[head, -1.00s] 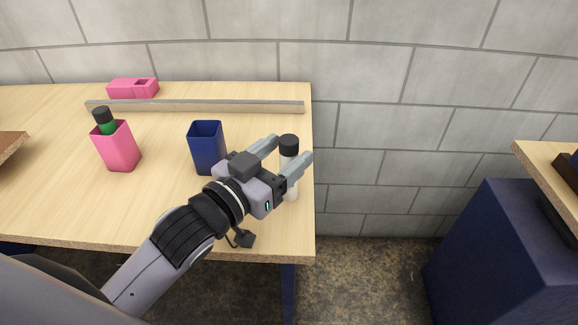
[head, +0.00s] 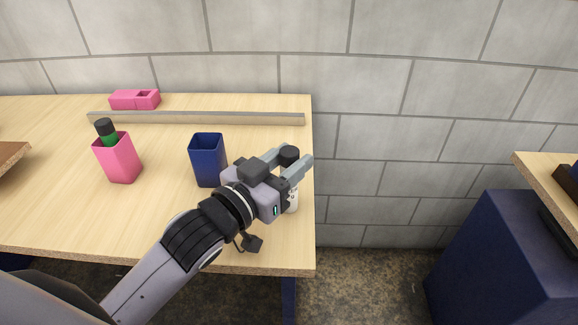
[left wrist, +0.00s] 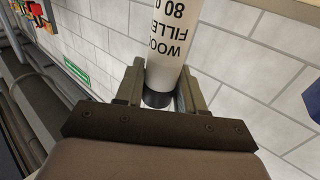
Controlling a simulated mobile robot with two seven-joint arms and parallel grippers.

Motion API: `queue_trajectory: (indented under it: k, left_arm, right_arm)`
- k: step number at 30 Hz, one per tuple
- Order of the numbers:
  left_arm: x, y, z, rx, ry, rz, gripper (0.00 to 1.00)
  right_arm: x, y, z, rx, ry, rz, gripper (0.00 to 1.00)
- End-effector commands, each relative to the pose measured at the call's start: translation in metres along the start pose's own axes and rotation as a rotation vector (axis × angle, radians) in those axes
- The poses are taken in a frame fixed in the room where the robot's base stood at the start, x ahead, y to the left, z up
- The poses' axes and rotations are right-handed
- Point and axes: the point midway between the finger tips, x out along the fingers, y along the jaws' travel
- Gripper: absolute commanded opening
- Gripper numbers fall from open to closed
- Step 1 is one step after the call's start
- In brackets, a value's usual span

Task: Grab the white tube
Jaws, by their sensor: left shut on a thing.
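The white tube (head: 293,198) with a black cap (head: 288,156) stands near the right edge of the wooden table. My left gripper (head: 291,161) is shut on it, with one finger on each side near the cap. In the left wrist view the white tube (left wrist: 174,42) shows dark lettering, and its black cap (left wrist: 157,98) sits between the fingers of my left gripper (left wrist: 158,92). Part of the tube is hidden behind the gripper in the head view. My right gripper is not in view.
A blue cup (head: 207,160) stands left of my gripper. A pink cup (head: 117,158) holds a green tube with a black cap (head: 106,131). A pink block (head: 134,99) lies behind a long rail (head: 196,118). The table (head: 80,225) ends just right of the tube.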

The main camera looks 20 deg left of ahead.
Motion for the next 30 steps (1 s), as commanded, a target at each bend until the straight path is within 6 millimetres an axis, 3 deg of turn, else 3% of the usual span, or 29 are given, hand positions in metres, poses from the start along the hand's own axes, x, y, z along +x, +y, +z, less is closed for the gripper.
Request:
queue_trajectory:
  k: [8,15,19,24,30]
  left_arm:
    - [0.0,0.0,-0.046,0.003,0.01,0.0,0.05]
    - [0.0,0.0,-0.12,0.002,0.013,0.001,0.05]
    - [-0.001,0.0,-0.152,0.002,0.011,0.001,0.05]
    - [0.0,0.0,-0.179,0.001,0.008,0.0,0.05]
    - [0.0,0.0,-0.195,0.0,0.005,0.0,0.05]
  right_arm:
    - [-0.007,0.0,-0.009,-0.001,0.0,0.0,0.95]
    - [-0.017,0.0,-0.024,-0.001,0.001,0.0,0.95]
    - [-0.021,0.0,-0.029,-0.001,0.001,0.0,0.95]
    - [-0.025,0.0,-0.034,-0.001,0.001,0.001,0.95]
    - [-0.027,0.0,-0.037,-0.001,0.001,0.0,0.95]
